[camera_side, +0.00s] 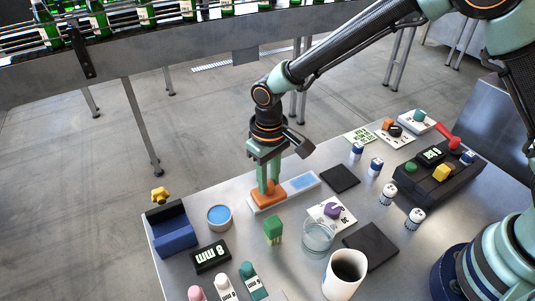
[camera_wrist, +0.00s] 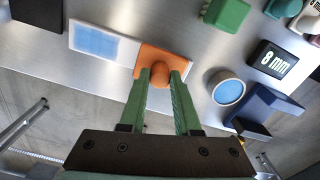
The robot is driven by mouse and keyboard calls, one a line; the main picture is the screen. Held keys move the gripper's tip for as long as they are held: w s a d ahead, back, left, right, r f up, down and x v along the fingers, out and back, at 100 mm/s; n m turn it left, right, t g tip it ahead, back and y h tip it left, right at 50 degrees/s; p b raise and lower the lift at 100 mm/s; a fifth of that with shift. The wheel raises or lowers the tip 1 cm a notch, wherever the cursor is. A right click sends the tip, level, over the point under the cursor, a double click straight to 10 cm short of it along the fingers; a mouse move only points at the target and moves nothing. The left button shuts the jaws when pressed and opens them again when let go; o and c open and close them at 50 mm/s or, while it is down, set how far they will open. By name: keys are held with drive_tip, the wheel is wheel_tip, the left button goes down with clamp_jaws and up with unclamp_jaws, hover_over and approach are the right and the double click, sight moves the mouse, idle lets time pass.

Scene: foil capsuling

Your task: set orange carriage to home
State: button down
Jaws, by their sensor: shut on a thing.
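The orange carriage (camera_side: 268,194) sits on a white rail plate (camera_side: 305,181) at its left end in the side view. A blue patch (camera_side: 301,182) is on the plate's right part. My gripper (camera_side: 268,184) points down over the carriage, its green fingers closed around the carriage's knob. In the wrist view, the orange carriage (camera_wrist: 161,62) has a round knob between my fingertips (camera_wrist: 160,78). The bare white plate with the blue patch (camera_wrist: 96,42) extends to the left there.
A green block (camera_side: 273,230) and a round tin with a blue top (camera_side: 219,217) stand near the plate's left end. A dark "8 mm" display (camera_side: 211,257) and blue cradle (camera_side: 172,232) are at left. A black pad (camera_side: 340,178) lies right of the plate. A glass (camera_side: 317,238) stands in front.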

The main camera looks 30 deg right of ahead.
drive_tip(key=d, duration=1)
drive_tip(key=shift+d+r, duration=0.1)
drive_tip(key=shift+d, duration=0.15)
drive_tip(key=c, duration=0.6)
unclamp_jaws()
wheel_tip(320, 180, up, 12)
